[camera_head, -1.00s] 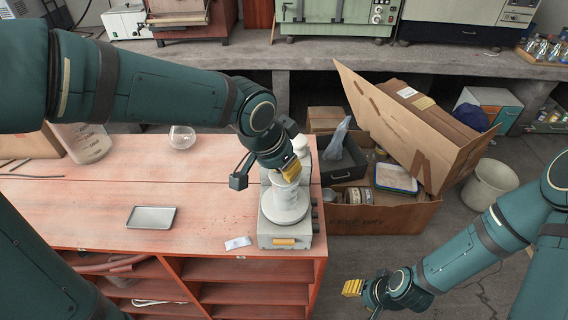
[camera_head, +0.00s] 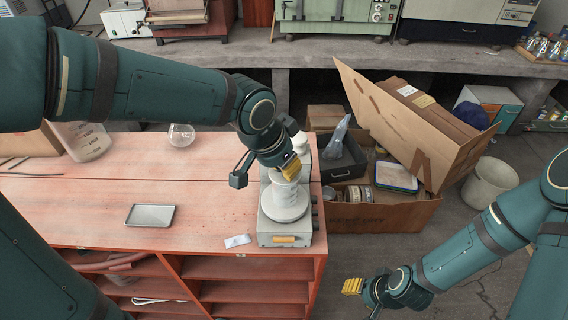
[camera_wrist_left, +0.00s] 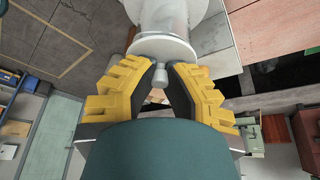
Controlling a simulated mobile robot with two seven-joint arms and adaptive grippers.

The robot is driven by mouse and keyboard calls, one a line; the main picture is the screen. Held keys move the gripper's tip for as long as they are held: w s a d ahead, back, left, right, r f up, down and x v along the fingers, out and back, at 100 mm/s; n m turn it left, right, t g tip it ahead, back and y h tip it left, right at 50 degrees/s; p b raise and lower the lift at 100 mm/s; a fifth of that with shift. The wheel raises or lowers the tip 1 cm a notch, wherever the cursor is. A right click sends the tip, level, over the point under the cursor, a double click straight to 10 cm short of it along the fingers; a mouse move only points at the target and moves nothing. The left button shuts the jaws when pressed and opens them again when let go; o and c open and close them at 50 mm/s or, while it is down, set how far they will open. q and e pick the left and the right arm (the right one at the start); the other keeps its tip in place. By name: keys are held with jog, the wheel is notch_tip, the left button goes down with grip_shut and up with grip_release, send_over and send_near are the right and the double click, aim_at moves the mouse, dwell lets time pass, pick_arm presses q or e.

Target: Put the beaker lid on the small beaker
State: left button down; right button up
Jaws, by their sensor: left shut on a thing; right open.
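The small beaker (camera_head: 287,194) stands upright on the round plate of a grey bench device (camera_head: 285,228) at the red bench's right end; it also shows in the left wrist view (camera_wrist_left: 172,14). My left gripper (camera_head: 290,169) is right above the beaker. In the left wrist view its yellow fingers (camera_wrist_left: 159,76) are shut on the knob of the beaker lid (camera_wrist_left: 160,46). The pale lid disc lies at the beaker's mouth; I cannot tell whether it touches the rim. My right gripper (camera_head: 352,287) is open and empty, off the bench.
A metal tray (camera_head: 150,215) and a small white packet (camera_head: 237,241) lie on the bench left of the device. A round glass flask (camera_head: 181,135) and a large beaker (camera_head: 82,141) stand further back. An open cardboard box (camera_head: 375,213) stands to the right. The bench middle is clear.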

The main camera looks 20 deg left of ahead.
pick_arm(q)
jog(key=shift+f+b, duration=0.25)
jog(key=shift+b, duration=0.05)
jog(key=shift+c, duration=2.4)
grip_release()
jog(key=shift+r+p, duration=2.75)
jog(key=shift+r, duration=0.8)
